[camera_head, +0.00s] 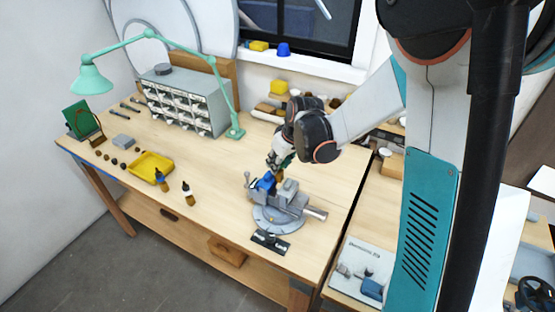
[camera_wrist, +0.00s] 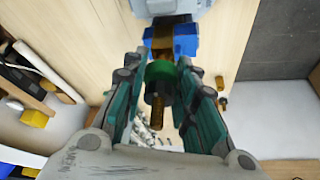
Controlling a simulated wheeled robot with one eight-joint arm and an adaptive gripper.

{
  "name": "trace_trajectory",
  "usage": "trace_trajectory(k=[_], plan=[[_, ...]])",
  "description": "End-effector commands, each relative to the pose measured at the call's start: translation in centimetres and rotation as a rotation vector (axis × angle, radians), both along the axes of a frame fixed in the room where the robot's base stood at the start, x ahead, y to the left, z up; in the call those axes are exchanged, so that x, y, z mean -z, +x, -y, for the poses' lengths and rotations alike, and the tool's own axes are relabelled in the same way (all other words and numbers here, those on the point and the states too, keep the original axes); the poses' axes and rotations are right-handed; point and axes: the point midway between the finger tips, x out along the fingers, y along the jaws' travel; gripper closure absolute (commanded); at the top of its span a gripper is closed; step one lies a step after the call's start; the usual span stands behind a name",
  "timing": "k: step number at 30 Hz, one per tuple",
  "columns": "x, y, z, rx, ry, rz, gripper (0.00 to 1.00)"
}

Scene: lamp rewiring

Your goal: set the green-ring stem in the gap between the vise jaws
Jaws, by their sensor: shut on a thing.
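The green-ring stem (camera_wrist: 158,108) is a brass rod with a green collar, held between the fingers of my gripper (camera_wrist: 160,66) in the wrist view. The blue vise jaws (camera_wrist: 184,44) lie just beyond the collar. A brass part of the stem shows against the jaws, but I cannot tell whether it is down in the gap or only over it. In the head view, the grey vise (camera_head: 283,213) with its blue jaws (camera_head: 265,182) stands near the bench's front edge. My gripper (camera_head: 279,165) is right at the jaws, and its fingers mostly hide the stem.
A small black plate (camera_head: 270,242) lies in front of the vise. A drawer cabinet (camera_head: 187,100) and a green lamp (camera_head: 92,80) are farther back. The bench left of the vise is mostly clear.

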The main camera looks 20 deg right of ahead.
Motion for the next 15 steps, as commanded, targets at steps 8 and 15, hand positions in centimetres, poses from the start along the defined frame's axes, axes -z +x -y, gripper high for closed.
trace_trajectory(k=[8, 15], plan=[[1.4, 0.0, 0.0, 0.000, 0.000, 0.000, 1.00], [2.7, 0.0, 0.0, 0.000, 0.000, 0.000, 1.00]])
